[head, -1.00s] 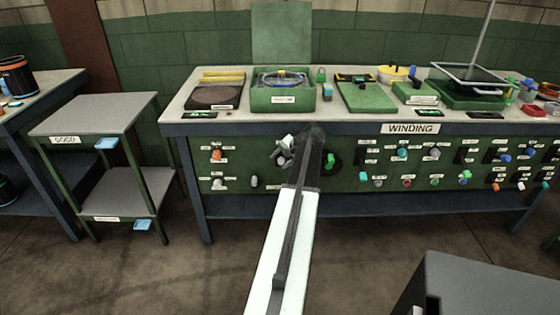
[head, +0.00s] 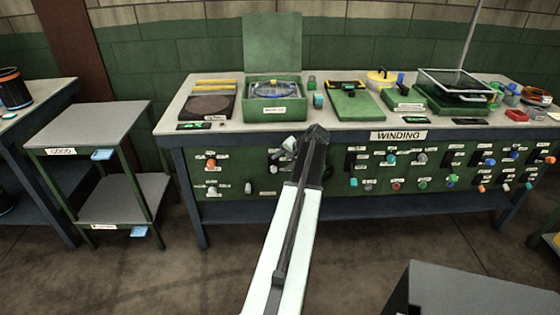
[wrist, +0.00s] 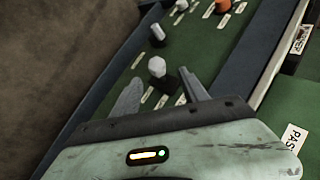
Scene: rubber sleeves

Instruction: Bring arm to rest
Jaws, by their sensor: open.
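My gripper (wrist: 165,100) shows in the wrist view with its two fingers spread apart and nothing held between them. A pale knob (wrist: 156,66) on the green control panel shows just beyond the gap between the fingers. I cannot tell how far the knob is from the fingertips. In the head view my arm (head: 290,230) reaches forward from the bottom toward the front panel of the bench marked WINDING. The gripper (head: 283,155) is at the arm's far end, small and partly hidden by the arm, in front of the panel.
A shelf stand marked GOOD (head: 85,130) is at left. A grey box (head: 475,290) stands at lower right. Floor between is clear.

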